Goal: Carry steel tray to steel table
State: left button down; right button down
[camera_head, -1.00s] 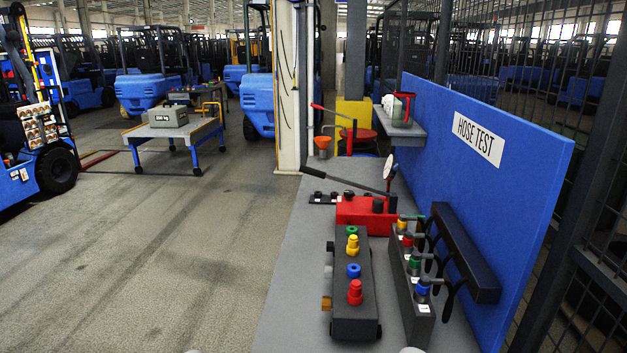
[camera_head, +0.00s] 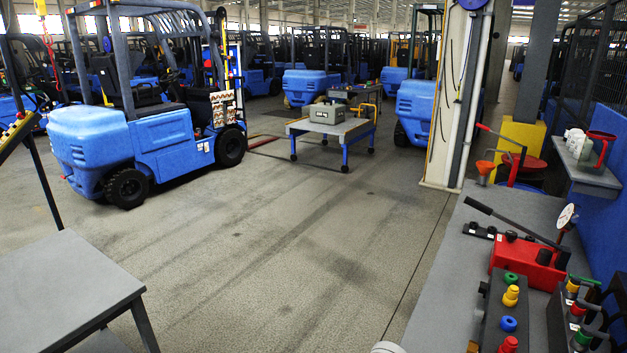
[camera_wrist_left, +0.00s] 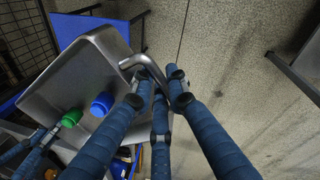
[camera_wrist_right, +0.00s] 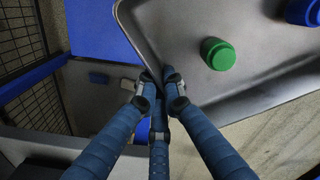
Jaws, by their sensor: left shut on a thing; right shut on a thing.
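The steel tray (camera_wrist_left: 65,85) shows in the left wrist view, with a blue cap (camera_wrist_left: 102,104) and a green cap (camera_wrist_left: 72,118) on it. My left gripper (camera_wrist_left: 160,80) is shut on the tray's bent metal handle. In the right wrist view the tray (camera_wrist_right: 190,25) also carries the green cap (camera_wrist_right: 217,53) and the blue cap (camera_wrist_right: 303,11). My right gripper (camera_wrist_right: 160,82) is shut at the tray's near edge; its grip point is partly hidden. The tray and both grippers are outside the head view. A grey-topped table (camera_head: 65,290), perhaps the steel table, stands at lower left.
A workbench (camera_head: 455,270) with a red hand pump (camera_head: 525,265) and colored fittings runs along the right. A blue forklift (camera_head: 150,130) stands at left. A blue-legged cart (camera_head: 335,130) with a grey box is farther back. The floor between table and bench is clear.

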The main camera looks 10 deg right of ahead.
aim_at(500, 202)
jog(key=u, duration=0.4)
jog(key=j+u, duration=0.15)
jog(key=u, duration=0.6)
jog(key=i+j+u, duration=0.1)
jog(key=u, duration=0.3)
jog(key=i+j+u, duration=0.35)
jog(key=i+z, duration=0.3)
jog(key=z, duration=0.15)
jog(key=i+z, duration=0.3)
jog(key=z, duration=0.2)
jog(key=i+l+z, duration=0.55)
jog(key=i+z, duration=0.25)
jog(key=z, duration=0.15)
jog(key=i+z, duration=0.7)
jog(key=i, duration=0.5)
jog(key=i+j+z, duration=0.1)
jog(key=i+z, duration=0.15)
jog(key=i, duration=0.5)
jog(key=i+l, duration=0.1)
jog(key=i, duration=0.6)
jog(key=i+u, duration=0.1)
jog(key=i, duration=0.6)
jog(key=i+z, duration=0.25)
jog(key=i+j+z, duration=0.25)
jog(key=z, duration=0.4)
jog(key=i+z, duration=0.1)
jog(key=z, duration=0.25)
jog(key=i+j+z, duration=0.1)
jog(key=z, duration=0.7)
